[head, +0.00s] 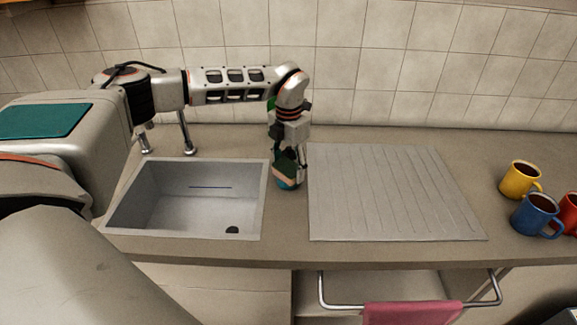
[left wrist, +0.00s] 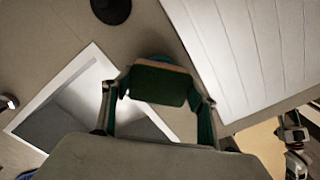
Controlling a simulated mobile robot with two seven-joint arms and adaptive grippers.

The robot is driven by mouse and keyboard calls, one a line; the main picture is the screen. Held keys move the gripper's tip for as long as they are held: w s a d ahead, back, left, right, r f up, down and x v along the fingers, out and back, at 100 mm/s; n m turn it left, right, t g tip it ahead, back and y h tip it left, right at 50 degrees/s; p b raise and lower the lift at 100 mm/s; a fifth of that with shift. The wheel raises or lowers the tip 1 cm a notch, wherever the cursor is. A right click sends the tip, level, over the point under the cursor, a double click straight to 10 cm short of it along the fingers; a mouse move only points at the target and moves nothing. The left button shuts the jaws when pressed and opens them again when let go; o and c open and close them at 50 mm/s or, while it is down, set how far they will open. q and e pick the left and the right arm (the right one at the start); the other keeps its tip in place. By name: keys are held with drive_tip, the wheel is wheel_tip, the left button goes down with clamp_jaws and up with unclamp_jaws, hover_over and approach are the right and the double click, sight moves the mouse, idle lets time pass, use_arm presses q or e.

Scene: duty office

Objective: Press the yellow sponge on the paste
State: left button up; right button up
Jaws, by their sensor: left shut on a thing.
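My left gripper (head: 288,158) points down at the counter between the sink and the drainboard. It is shut on the sponge (head: 284,171), which shows a dark green face and a tan edge. In the left wrist view the sponge (left wrist: 160,84) sits between the two fingers. A round blue-teal thing (head: 289,184) is on the counter just under the sponge, and its rim peeks out behind the sponge in the left wrist view (left wrist: 156,58). The paste cannot be made out; the sponge hides most of what is below. I cannot tell whether they touch.
A metal sink (head: 190,205) with a tap (head: 187,135) is on the left. A ribbed drainboard (head: 385,195) lies close on the right and is empty. Yellow (head: 519,179), blue (head: 535,215) and red (head: 570,215) mugs stand at far right. A pink towel (head: 410,313) hangs in front.

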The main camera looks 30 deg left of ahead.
sight(291, 169)
use_arm(q)
drive_tip(key=shift+f, duration=0.1)
drive_tip(key=shift+r, duration=3.55)
drive_tip(key=m, duration=0.1)
drive_tip(key=d+m, duration=0.1)
drive_tip(key=shift+s+d+m, duration=0.15)
drive_tip(key=shift+s+m, duration=0.15)
drive_tip(key=shift+s, duration=0.1)
drive_tip(key=s+d+m, duration=0.5)
drive_tip(key=s+m, duration=0.1)
drive_tip(key=m, duration=0.9)
drive_tip(key=s+d+f+m, duration=0.1)
drive_tip(key=s+d+m, duration=0.5)
drive_tip(key=m, duration=0.9)
drive_tip(key=shift+s+d+f+m, duration=0.15)
drive_tip(key=shift+s+d+m, duration=0.05)
drive_tip(key=shift+s+m, duration=0.15)
